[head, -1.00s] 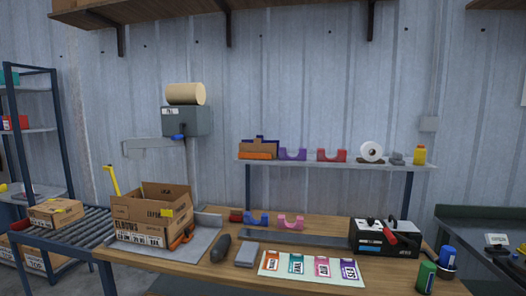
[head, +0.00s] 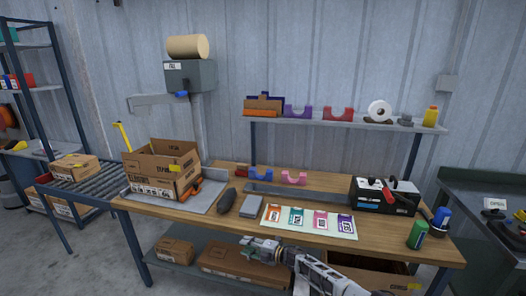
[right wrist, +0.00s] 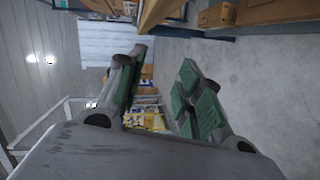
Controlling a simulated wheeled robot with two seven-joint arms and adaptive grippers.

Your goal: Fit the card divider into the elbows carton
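The elbows carton (head: 158,188) is an open brown box with raised flaps, standing on a grey plate at the left of the bench. A brown card piece (head: 263,103) with dark blue behind it stands in an orange holder on the back shelf; I cannot tell whether it is the card divider. My right gripper (head: 250,244) is low at the bench's front edge, well right of the carton. In the right wrist view its green-padded fingers (right wrist: 157,88) are apart with nothing held between them. My left gripper is out of view.
The wooden bench (head: 225,228) holds a label sheet (head: 308,222), a black machine (head: 383,196) and a green can (head: 417,235). Purple and red cradles and a white roll (head: 379,110) sit on the shelf (head: 340,122). A roller conveyor (head: 95,182) stands at left. Boxes lie underneath.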

